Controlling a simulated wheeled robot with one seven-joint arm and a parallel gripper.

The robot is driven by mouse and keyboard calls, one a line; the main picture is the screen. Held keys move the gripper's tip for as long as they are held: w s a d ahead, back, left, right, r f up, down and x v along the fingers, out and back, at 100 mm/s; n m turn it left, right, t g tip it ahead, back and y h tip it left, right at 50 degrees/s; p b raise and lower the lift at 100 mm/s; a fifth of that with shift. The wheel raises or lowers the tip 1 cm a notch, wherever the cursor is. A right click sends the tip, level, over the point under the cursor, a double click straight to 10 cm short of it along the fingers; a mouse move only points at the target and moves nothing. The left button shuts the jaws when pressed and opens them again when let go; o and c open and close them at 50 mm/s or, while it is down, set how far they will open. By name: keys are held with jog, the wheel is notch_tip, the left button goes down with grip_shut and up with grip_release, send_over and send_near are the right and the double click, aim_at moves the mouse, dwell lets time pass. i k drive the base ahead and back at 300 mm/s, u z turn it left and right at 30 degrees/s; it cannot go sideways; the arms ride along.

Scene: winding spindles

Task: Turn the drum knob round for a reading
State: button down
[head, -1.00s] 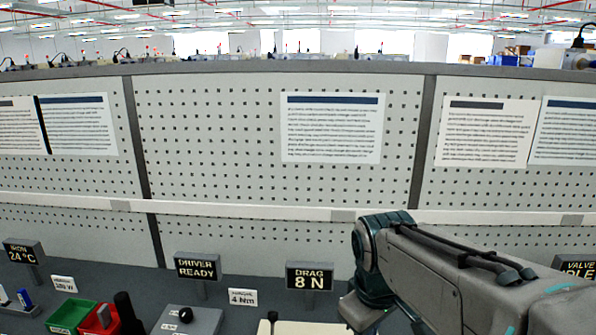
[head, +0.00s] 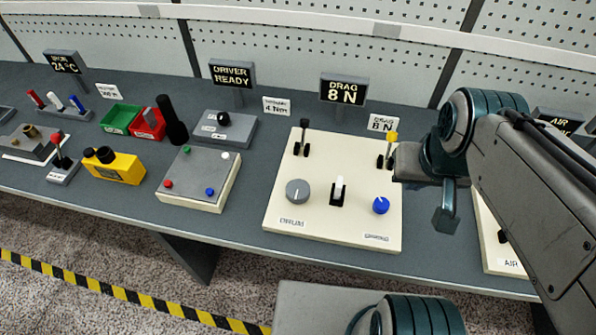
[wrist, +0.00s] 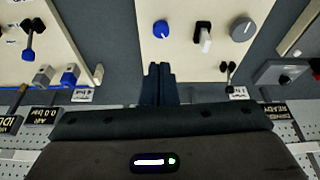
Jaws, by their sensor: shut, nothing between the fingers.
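The drum knob (head: 297,191) is a round grey dial with a pale pointer line. It sits on the cream panel (head: 330,236) above the printed word DRUM. It also shows in the wrist view (wrist: 242,29) at the upper right. A display (head: 344,89) behind the panel reads DRAG 8 N. My gripper (head: 446,218) hangs to the right of the panel, apart from the knob. In the wrist view my gripper's fingers (wrist: 159,72) are together and empty, pointing toward the panel's blue-knob side.
The same panel bears a white rocker switch (head: 338,190), a blue knob (head: 381,205), a black-topped lever (head: 302,138) and a yellow-topped lever (head: 390,148). A grey button box (head: 200,176) stands to the left. An AIR panel (head: 497,248) lies right, partly behind my arm.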

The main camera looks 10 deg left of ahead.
aim_at(297, 191)
jog(key=k, duration=0.5)
jog(key=u, duration=1.35)
jog(key=i, duration=0.55)
jog(key=z, duration=1.45)
